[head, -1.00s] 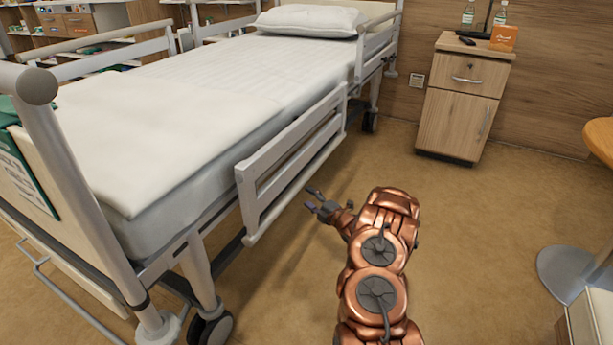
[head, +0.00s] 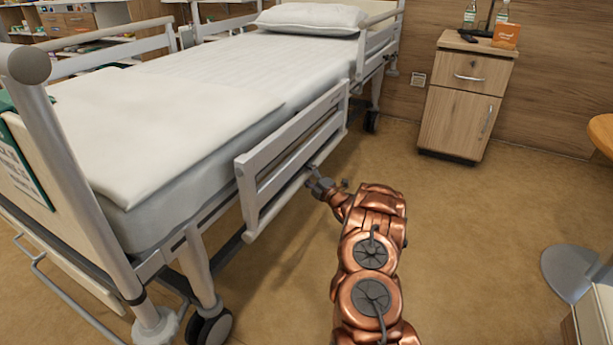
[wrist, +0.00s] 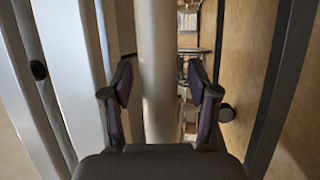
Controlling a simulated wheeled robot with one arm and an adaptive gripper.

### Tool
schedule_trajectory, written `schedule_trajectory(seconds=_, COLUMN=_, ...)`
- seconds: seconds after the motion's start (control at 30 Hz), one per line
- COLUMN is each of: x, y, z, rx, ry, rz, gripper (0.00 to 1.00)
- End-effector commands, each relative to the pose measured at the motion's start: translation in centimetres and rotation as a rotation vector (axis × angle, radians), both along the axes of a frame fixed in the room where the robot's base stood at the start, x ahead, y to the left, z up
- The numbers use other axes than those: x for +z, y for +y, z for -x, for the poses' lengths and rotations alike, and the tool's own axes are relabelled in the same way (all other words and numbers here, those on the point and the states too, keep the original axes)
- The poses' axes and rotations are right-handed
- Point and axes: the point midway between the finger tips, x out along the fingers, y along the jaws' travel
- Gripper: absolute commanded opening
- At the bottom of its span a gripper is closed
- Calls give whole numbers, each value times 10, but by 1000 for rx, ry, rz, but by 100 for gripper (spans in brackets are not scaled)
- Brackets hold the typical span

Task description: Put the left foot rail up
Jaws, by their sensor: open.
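The left foot rail (head: 285,160) is a pale slatted panel on the bed's near side. It hangs low, with its top bar beside the mattress edge. My gripper (head: 317,180) is at the rail's lower bar, toward its far end. In the wrist view my gripper (wrist: 158,78) is open, with one dark finger on each side of a pale bar of the rail (wrist: 157,45). The bar runs between the fingers; I cannot tell whether either finger touches it.
The bed (head: 200,90) has a raised head rail (head: 377,42) on the same side and a wheel (head: 210,328) below its foot end. A bedside cabinet (head: 460,110) stands at the back right. A round table base (head: 575,270) is at the right. Floor between is clear.

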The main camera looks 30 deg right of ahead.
Motion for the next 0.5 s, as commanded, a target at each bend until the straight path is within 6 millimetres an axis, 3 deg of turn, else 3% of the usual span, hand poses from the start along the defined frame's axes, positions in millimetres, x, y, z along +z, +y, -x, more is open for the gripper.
schedule_trajectory(seconds=0.27, x=1, y=0, z=-1, rx=-1, ry=0, rz=0, gripper=60)
schedule_trajectory(seconds=0.5, x=1, y=0, z=-1, rx=-1, ry=0, rz=0, gripper=35)
